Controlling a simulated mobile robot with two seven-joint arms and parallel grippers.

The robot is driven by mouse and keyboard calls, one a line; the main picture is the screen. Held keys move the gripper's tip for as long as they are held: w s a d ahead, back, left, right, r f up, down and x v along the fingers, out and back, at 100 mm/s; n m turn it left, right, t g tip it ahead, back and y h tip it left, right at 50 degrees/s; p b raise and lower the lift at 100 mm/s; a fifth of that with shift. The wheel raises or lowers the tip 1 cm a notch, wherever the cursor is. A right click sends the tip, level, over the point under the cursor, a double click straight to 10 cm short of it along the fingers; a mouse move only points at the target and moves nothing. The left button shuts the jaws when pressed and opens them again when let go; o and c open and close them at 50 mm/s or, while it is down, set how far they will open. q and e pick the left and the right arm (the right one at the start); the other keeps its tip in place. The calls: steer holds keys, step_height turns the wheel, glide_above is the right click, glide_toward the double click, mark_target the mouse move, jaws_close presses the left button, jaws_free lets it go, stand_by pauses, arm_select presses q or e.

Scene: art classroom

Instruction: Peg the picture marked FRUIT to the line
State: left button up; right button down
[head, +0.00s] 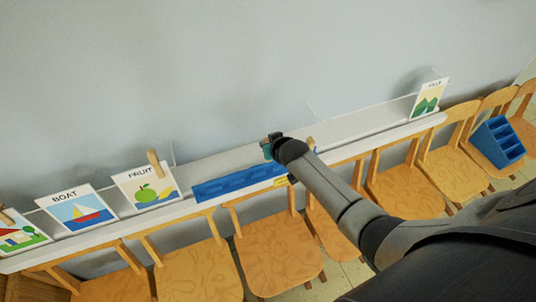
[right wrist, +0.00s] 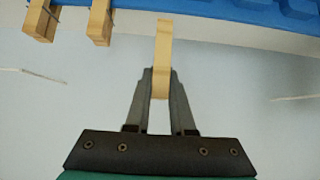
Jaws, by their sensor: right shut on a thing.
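The picture marked FRUIT (head: 147,188), with a green apple and a yellow shape, stands on the pale ledge at the left in the head view. A wooden peg (head: 154,162) shows at its top edge. My right gripper (head: 268,147) is above the blue peg rack (head: 225,186), to the right of the picture and apart from it. In the right wrist view it is shut on a wooden peg (right wrist: 162,50), which sticks out beyond the fingertips. Thin pale pieces, maybe of the line (right wrist: 40,75), show against the wall. My left gripper is not in view.
On the ledge (head: 365,127) are the BOAT picture (head: 78,212), a house picture (head: 22,236) and a hills picture (head: 428,100). Two more pegs (right wrist: 100,22) stand at the rack. Wooden chairs (head: 275,250) line the front; a blue crate (head: 497,143) is on the right.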

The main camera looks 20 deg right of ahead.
steer(key=shift+s, duration=0.1)
steer(key=s+p, duration=0.2)
steer(key=s, duration=0.1)
steer(key=s+r+p, duration=0.1)
steer(key=s, duration=0.1)
steer(key=shift+a, duration=0.15)
stand_by(0.3)
steer(key=shift+w+a, duration=0.1)
steer(key=shift+w, duration=0.05)
stand_by(0.9)
